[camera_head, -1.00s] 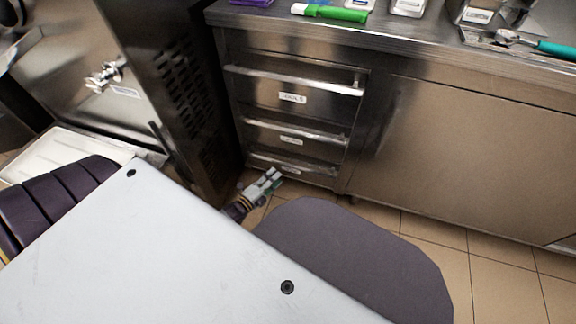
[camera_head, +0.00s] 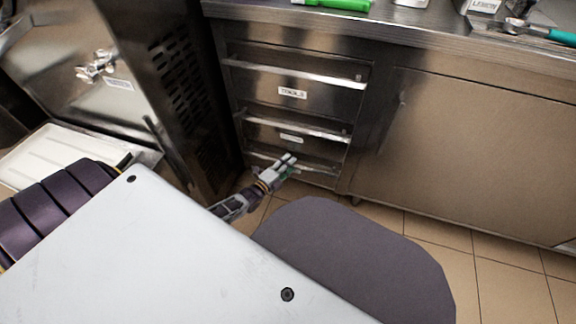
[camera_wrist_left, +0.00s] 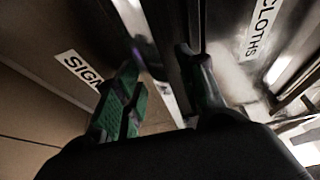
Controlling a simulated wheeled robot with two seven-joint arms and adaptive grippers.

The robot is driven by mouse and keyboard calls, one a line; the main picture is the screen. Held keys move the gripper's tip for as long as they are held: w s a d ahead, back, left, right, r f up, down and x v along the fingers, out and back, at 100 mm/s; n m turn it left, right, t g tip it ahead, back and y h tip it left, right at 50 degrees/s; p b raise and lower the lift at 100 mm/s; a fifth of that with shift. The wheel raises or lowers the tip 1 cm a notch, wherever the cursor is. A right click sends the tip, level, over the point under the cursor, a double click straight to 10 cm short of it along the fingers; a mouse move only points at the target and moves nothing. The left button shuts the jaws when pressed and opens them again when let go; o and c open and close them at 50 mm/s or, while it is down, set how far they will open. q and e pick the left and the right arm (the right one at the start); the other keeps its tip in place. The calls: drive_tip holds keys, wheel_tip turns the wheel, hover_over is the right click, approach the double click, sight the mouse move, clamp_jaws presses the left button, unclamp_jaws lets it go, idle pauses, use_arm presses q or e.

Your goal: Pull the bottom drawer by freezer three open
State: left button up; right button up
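The bottom drawer (camera_head: 316,177) is the lowest of three steel drawers beside the freezer (camera_head: 138,95), and it looks shut. Its bar handle (camera_head: 322,168) runs along its top. My left gripper (camera_head: 290,160) is at this handle and hides part of it and the drawer's label. In the left wrist view the fingers (camera_wrist_left: 160,80) are apart, with a bright bar (camera_wrist_left: 165,88) running between them. A label starting "SIGN" (camera_wrist_left: 76,68) is left of the bar, and a "CLOTHS" label (camera_wrist_left: 263,28) is on the right. Contact cannot be told. My right gripper is not in view.
The middle drawer (camera_head: 270,135) and the top "TOOLS" drawer (camera_head: 315,92) are shut above. A flat steel panel (camera_head: 470,150) fills the cabinet front on the right. A white tray (camera_head: 55,150) lies left by the freezer. Tiled floor (camera_head: 400,212) is bare before the cabinet.

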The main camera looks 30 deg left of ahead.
use_arm(q)
clamp_jaws()
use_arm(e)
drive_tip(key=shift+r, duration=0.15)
use_arm(q)
drive_tip(key=shift+s+d, duration=0.1)
drive_tip(key=shift+s, duration=0.05)
idle(0.4)
